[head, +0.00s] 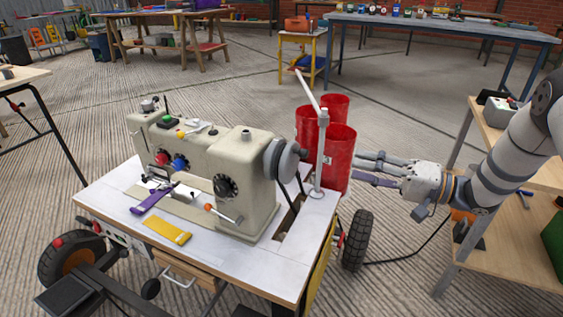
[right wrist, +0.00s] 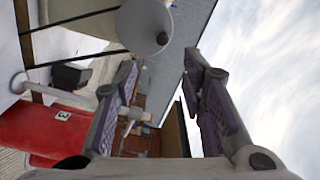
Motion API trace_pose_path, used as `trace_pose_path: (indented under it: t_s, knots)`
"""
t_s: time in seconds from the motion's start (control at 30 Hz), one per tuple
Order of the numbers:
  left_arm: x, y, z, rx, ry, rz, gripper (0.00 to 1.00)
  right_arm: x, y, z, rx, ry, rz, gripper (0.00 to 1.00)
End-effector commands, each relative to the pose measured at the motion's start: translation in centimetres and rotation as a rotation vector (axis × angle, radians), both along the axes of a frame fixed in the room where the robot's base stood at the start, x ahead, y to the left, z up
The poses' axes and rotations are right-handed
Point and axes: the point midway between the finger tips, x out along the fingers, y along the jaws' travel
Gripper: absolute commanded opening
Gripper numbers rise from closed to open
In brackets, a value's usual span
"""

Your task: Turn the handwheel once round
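A cream sewing machine (head: 245,165) stands on a white-topped wheeled table (head: 110,192). Its grey handwheel (head: 284,160) is on the machine's right end. The handwheel also shows close up at the top of the right wrist view (right wrist: 145,24). My right gripper (head: 354,167) is open and empty, to the right of the handwheel and apart from it, with its fingers pointing left toward the machine. In the right wrist view its two purple-padded fingers (right wrist: 160,64) are spread with nothing between them. My left gripper is not in view.
A white post (head: 320,150) stands on the table between the handwheel and my right gripper. Red bins (head: 338,143) are just behind it. A wooden shelf unit (head: 480,217) is at the right, below my right arm. A purple strip (head: 150,200) and a yellow strip (head: 167,231) lie at the table's front left.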

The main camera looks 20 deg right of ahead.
Motion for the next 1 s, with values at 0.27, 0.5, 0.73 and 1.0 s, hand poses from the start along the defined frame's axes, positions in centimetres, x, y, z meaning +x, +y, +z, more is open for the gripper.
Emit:
trace_pose_path:
  t_s: [0.27,0.5,0.73,1.0]
  knots:
    - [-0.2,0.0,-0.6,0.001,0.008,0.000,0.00,3.2,2.9,0.2,0.007,0.000,0.014,0.37]
    - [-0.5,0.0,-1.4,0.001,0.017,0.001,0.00,7.4,6.6,0.1,0.004,0.001,0.011,0.37]
    - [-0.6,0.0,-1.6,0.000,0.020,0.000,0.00,8.9,8.0,0.2,0.006,0.001,0.009,0.37]
    - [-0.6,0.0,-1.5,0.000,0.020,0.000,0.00,8.9,7.9,0.3,0.005,0.001,0.008,0.24]
